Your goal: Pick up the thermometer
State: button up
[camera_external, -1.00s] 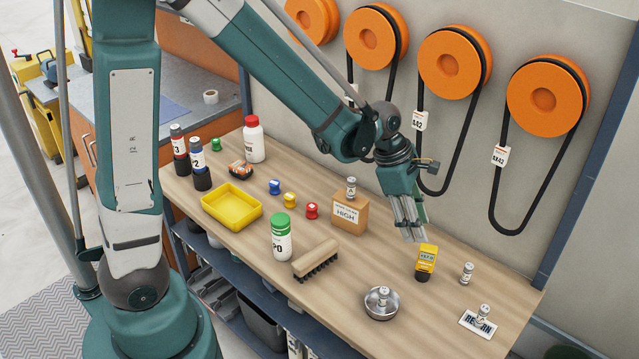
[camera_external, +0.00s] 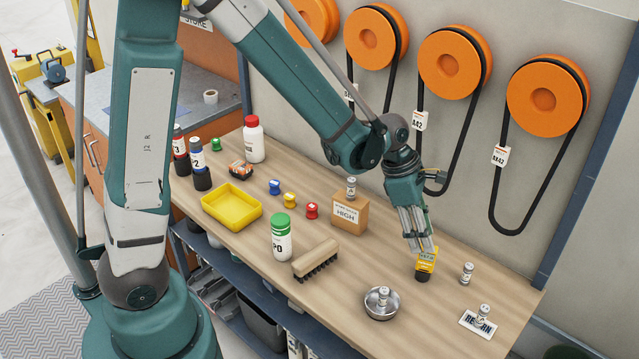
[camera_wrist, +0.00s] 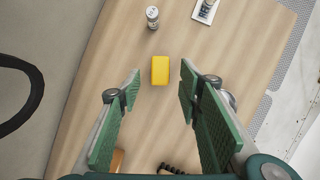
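The thermometer is most likely the small yellow device with a dark base (camera_external: 424,270) standing on the bench at the right. In the wrist view its yellow top (camera_wrist: 160,70) shows from above, just beyond and between the fingertips. My gripper (camera_external: 420,246) is close above it, and the fingers partly cover it in the external view. In the wrist view my gripper (camera_wrist: 159,80) is open, with a green-padded finger on each side and a gap around the yellow device. Nothing is held.
A small labelled cylinder (camera_external: 467,273) stands right of the device. Another stands on the RETURN card (camera_external: 478,324). A round metal dish (camera_external: 381,303) is in front, a brush (camera_external: 316,260) to the left. A HIGH box (camera_external: 350,214) and the wall with belts lie behind.

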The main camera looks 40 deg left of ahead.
aim_at(424, 262)
jog(key=shift+d+f, duration=0.15)
jog(key=shift+f, duration=0.25)
jog(key=shift+f, duration=0.15)
jog(key=shift+x, duration=2.45)
jog(key=shift+c, duration=0.6)
grip_shut()
